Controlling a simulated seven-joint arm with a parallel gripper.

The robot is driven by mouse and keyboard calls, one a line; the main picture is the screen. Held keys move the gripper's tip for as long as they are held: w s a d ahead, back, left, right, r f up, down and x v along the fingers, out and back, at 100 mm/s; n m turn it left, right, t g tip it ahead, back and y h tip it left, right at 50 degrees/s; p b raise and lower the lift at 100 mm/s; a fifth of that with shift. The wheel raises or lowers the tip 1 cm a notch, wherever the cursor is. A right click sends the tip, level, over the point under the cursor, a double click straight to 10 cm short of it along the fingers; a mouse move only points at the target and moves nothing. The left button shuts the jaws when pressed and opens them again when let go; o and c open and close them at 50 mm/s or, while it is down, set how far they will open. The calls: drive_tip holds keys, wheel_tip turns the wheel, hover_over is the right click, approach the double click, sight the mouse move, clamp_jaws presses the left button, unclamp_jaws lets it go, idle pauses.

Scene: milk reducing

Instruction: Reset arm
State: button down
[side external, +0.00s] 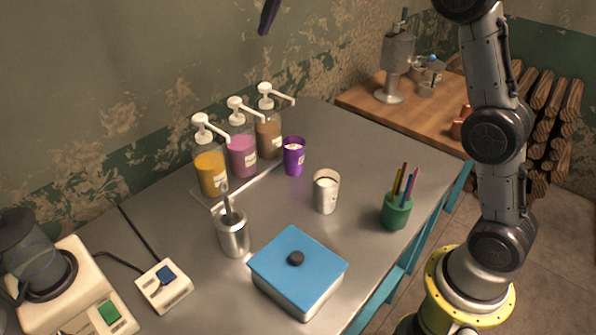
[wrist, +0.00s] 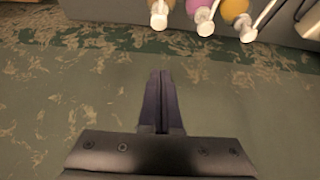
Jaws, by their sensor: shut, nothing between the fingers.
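My gripper (side external: 266,20) shows only as dark fingertips at the top edge of the side view, high above the table and in front of the wall. In the wrist view its two fingers (wrist: 161,88) lie together, shut and empty. The arm rises at the right of the side view and its upper part is out of frame. Nothing touches the fingers.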

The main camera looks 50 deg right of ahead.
drive_tip(key=s+a+r+t, duration=0.1)
drive_tip(key=s+r, duration=0.1)
drive_tip(key=s, duration=0.9)
drive_tip(key=s+a+r, duration=0.2)
drive_tip(key=s+r, duration=0.1)
drive_tip(key=s, duration=0.8)
drive_tip(key=s+f+g, duration=0.1)
drive_tip(key=s+f, duration=1.6)
drive_tip(key=f, duration=0.1)
drive_tip(key=shift+f, duration=0.3)
drive_tip(key=shift+a, duration=0.1)
